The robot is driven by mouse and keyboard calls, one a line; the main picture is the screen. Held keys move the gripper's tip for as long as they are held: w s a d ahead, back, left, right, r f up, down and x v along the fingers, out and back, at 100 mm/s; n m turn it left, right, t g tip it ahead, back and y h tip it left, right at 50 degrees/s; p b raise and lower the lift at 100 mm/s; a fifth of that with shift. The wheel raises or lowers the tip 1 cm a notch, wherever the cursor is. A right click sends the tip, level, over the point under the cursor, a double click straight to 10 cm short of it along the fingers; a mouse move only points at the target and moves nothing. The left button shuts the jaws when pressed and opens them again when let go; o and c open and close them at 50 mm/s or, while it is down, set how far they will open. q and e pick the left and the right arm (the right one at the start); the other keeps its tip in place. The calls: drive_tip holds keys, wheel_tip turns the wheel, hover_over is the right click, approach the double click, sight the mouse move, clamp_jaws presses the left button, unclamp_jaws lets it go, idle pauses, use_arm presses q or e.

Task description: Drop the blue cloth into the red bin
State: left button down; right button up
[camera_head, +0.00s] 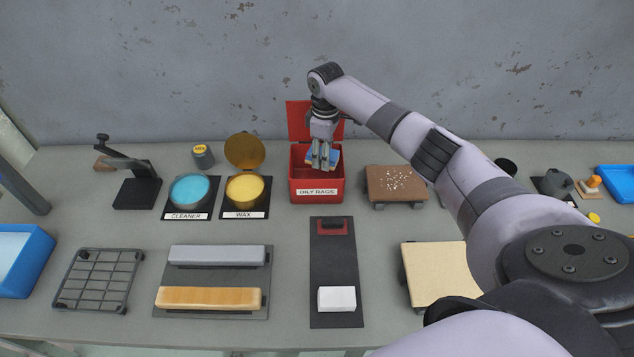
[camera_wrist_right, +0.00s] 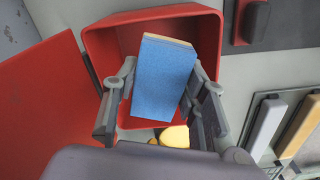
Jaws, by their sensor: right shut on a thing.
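The blue piece (camera_wrist_right: 163,80) looks like a flat, stiff block with a tan edge rather than a loose cloth. It also shows in the head view (camera_head: 336,156). My right gripper (camera_head: 322,160) is shut on it, with one finger along each side in the right wrist view (camera_wrist_right: 167,85). It holds the piece over the mouth of the red bin (camera_head: 318,184), which is labelled "OILY RAGS". The bin's red lid (camera_head: 300,119) stands open at the back. The gripper hides part of the bin's inside. My left gripper is not in view.
A cleaner tin (camera_head: 190,190) and a wax tin (camera_head: 244,189) stand left of the bin. A speckled brown block (camera_head: 396,184) stands to its right. A dark mat (camera_head: 333,262) with a white block lies in front. A yellow thing (camera_wrist_right: 174,135) shows below the blue piece.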

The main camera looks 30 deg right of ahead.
drive_tip(key=shift+f, duration=0.3)
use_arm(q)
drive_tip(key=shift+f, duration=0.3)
use_arm(e)
drive_tip(key=shift+r, duration=0.1)
drive_tip(key=o, duration=1.1)
wheel_tip(320, 180, up, 12)
